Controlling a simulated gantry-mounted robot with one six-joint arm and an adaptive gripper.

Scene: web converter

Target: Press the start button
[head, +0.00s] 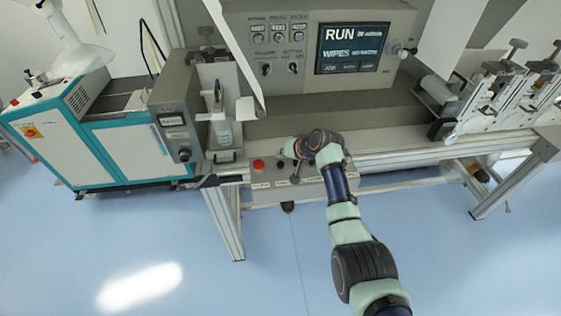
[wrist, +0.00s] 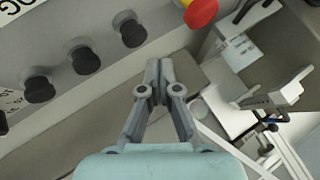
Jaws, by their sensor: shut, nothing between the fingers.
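The button panel (head: 268,188) is the grey box on the front edge of the machine in the head view. In the wrist view several black round buttons sit in a row: one near the top (wrist: 132,33), one in the middle (wrist: 84,60) and one at the left (wrist: 39,89). I cannot tell which one is the start button, as its label is not readable. My gripper (wrist: 158,66) is shut and empty. Its tips appear just beside the row, nearest the top black button, and no contact is visible. In the head view my wrist hides part of the panel.
A red emergency stop button (head: 258,164) is at the panel's left end; it also shows in the wrist view (wrist: 200,11). A screen (head: 353,48) above reads RUN. A grey box (head: 176,117) stands left. The floor in front is clear.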

